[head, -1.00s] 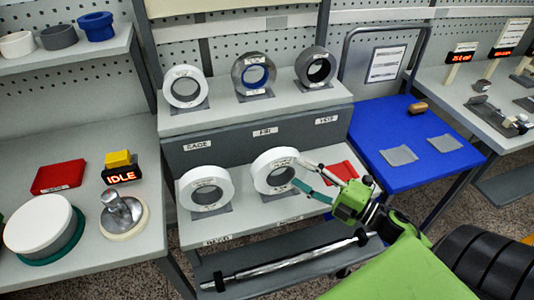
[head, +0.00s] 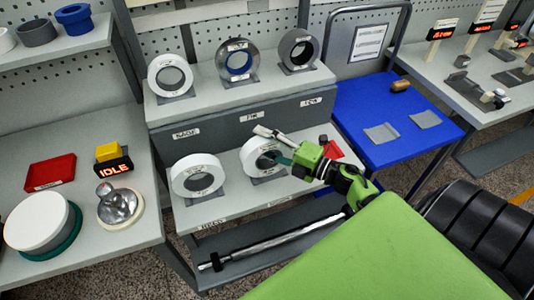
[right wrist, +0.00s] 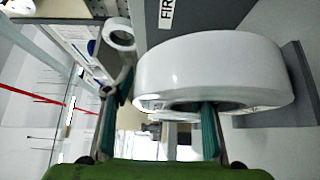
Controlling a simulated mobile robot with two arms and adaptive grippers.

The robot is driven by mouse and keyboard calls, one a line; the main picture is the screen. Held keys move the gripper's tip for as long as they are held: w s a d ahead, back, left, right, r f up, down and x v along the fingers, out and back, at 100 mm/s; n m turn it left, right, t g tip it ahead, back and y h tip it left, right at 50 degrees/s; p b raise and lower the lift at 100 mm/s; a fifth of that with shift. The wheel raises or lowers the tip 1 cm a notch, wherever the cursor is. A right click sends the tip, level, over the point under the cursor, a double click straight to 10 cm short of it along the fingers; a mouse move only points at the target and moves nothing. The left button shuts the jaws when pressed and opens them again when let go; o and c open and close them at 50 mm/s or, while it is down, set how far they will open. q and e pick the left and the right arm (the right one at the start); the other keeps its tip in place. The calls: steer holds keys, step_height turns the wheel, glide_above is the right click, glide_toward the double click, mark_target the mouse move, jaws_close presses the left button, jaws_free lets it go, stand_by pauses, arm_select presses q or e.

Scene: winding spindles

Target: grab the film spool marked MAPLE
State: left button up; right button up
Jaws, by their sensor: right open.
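A thick white spool (head: 248,158) stands in a grey holder on the lower shelf step, right of a similar white spool (head: 179,182). I cannot read MAPLE on any spool. My right gripper (head: 271,147) is open at the right-hand white spool. One finger is above its upper rim and the teal-tipped finger is in front of its hole. In the right wrist view the same spool (right wrist: 215,60) fills the upper right, with one finger at its opening and the other beyond its outer side. Contact cannot be told. My left gripper is not in view.
On the upper step stand a white spool (head: 155,78), a grey one with a blue core (head: 226,67) and a dark grey one (head: 287,48). A red piece (head: 334,149) lies right of my gripper. A metal rod (head: 275,241) lies below. A blue cart (head: 365,100) stands at right.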

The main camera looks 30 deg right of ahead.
mark_target(252, 139)
steer(key=x, duration=0.4)
steer(key=shift+p, duration=0.3)
jaws_close()
steer(key=shift+s, duration=0.15)
steer(key=shift+a, duration=0.1)
